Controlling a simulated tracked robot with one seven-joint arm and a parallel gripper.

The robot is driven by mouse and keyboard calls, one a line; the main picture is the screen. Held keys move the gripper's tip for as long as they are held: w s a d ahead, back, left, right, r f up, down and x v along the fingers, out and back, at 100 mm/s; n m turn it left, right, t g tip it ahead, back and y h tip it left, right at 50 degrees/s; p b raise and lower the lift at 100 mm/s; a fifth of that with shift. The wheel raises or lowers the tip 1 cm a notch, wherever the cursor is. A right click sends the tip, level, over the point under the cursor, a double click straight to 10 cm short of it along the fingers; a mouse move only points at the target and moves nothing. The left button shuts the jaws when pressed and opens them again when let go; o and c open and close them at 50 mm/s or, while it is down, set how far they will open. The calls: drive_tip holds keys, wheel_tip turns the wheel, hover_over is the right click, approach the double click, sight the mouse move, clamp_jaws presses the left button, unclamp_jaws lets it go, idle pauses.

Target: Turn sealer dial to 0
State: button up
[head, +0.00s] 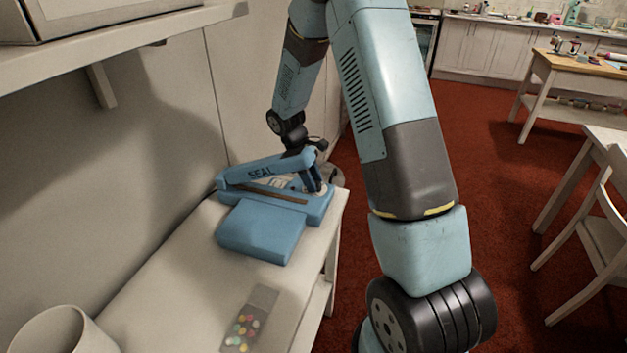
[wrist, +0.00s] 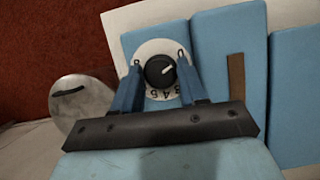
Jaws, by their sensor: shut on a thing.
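The blue sealer (head: 262,230) stands on the white side table, its long arm marked SEAL. Its body also shows in the wrist view (wrist: 218,45). In the wrist view the black dial knob (wrist: 154,76) sits on a round white plate (wrist: 150,47) with printed numbers. Its white pointer line points up and right; a few numbers show below the knob, and others are hidden by my fingers. My gripper (wrist: 160,61) is shut on the knob, one blue finger at each side.
A clear bag with coloured sweets (head: 243,325) lies on the table (head: 175,290) near a white pot (head: 62,332). A shelf (head: 130,35) overhangs at left. A pale round thing (wrist: 85,104) is left of the dial.

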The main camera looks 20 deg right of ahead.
drive_tip(key=shift+s+f+n, duration=0.1)
drive_tip(key=shift+n, duration=0.3)
drive_tip(key=o, duration=0.7)
drive_tip(key=v, duration=1.3)
drive_tip(key=shift+a+r, duration=0.2)
drive_tip(key=shift+r, duration=0.15)
